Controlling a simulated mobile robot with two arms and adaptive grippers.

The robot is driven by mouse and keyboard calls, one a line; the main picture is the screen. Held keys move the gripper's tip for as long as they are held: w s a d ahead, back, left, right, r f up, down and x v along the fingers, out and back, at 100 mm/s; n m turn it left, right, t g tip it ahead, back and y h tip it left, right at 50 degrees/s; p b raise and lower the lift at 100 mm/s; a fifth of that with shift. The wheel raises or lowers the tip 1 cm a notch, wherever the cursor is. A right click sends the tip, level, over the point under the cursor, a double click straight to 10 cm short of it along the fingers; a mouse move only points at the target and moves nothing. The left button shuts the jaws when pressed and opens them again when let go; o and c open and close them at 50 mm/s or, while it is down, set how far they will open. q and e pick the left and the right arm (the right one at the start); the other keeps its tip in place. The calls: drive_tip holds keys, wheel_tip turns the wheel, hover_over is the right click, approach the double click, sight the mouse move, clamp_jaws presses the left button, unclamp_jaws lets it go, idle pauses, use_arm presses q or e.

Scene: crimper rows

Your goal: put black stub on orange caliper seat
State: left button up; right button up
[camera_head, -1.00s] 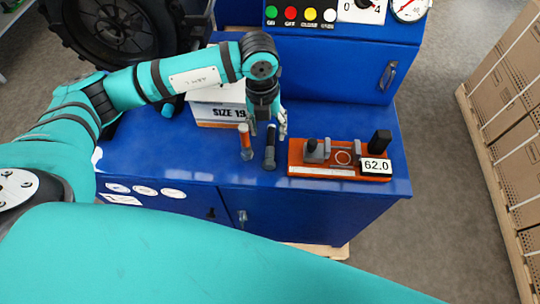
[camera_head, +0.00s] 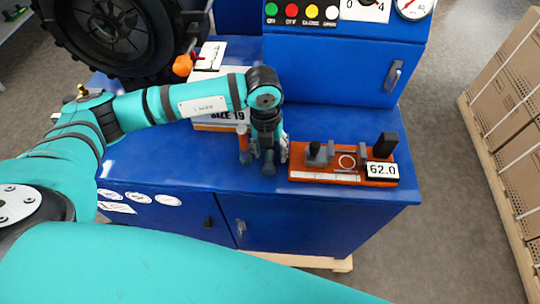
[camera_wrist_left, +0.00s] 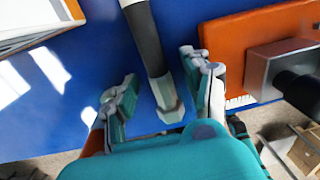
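The black stub (camera_head: 269,169), dark with a grey hex end, is on the blue bench top. My left gripper (camera_head: 269,153) is over it and hides much of it. In the left wrist view the black stub (camera_wrist_left: 150,50) lies between the spread fingers of my left gripper (camera_wrist_left: 162,86), with gaps on both sides. The orange caliper (camera_head: 318,176) is just right of the gripper, with grey jaws, a ring mark between them and a 62.0 display; its orange edge (camera_wrist_left: 232,60) also shows in the left wrist view. My right gripper is out of view.
The blue machine cabinet (camera_head: 335,72) rises at the back. The bench's front strip is clear. Cardboard boxes (camera_head: 508,115) stand on the floor at right.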

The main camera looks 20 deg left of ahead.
sight(271, 150)
use_arm(q)
clamp_jaws()
drive_tip(key=shift+r, duration=0.1)
drive_tip(key=shift+r+b, duration=0.3)
drive_tip(key=shift+r, duration=0.15)
wheel_tip(271, 150, up, 2)
drive_tip(key=shift+w+r+b, duration=0.1)
drive_tip(key=shift+b, duration=0.45)
drive_tip(key=s+d+r+b, duration=0.1)
drive_tip(key=s+d+b, duration=0.1)
drive_tip(key=s, duration=0.5)
drive_tip(key=s+d+b, duration=0.1)
drive_tip(key=s+d, duration=0.2)
drive_tip(key=s, duration=0.5)
drive_tip(key=shift+s+r+b, duration=0.2)
drive_tip(key=shift+r+b, duration=0.15)
drive_tip(key=shift+r, duration=0.05)
drive_tip(key=shift+s, duration=0.1)
